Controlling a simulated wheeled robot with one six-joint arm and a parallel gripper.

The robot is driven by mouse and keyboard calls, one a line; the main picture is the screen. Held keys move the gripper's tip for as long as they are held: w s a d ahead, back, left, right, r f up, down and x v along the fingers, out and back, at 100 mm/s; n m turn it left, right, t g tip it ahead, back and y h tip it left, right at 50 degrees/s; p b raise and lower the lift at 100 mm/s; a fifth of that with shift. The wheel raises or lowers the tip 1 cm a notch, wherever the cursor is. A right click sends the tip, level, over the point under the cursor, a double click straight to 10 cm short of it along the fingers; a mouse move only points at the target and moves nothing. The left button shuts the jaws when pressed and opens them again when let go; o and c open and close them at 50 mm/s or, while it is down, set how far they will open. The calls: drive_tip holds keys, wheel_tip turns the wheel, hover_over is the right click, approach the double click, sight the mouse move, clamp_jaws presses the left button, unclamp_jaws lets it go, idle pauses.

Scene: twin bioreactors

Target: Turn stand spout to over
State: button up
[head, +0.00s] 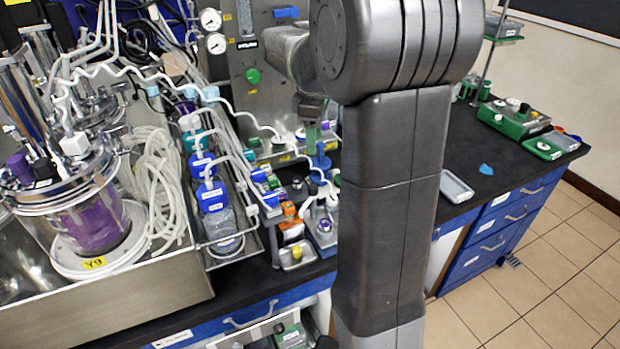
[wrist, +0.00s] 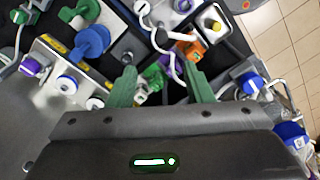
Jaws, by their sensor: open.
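My gripper (wrist: 160,72) is open in the wrist view. Its two green fingers stand apart, with a white tube and small green and purple parts seen between and beyond them. In the head view my gripper (head: 312,134) points down over the bench, in front of the steel panel and partly behind my arm. A blue fitting (head: 320,157) lies just below it; a blue knob (wrist: 91,42) shows left of the fingers in the wrist view. I cannot tell which part is the stand spout. Contact with any part is not clear.
A steel rack of blue-capped bottles (head: 213,197) and a glass vessel with purple liquid (head: 92,222) stand at the left. An orange block (head: 291,228) and white tubing crowd the bench below my gripper. The black bench (head: 455,150) has free room at the right.

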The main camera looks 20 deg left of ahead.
sight(314, 186)
wheel_tip(314, 186, down, 14)
drive_tip(key=shift+r+p, duration=0.15)
drive_tip(key=shift+p, duration=0.2)
clamp_jaws()
idle(0.3)
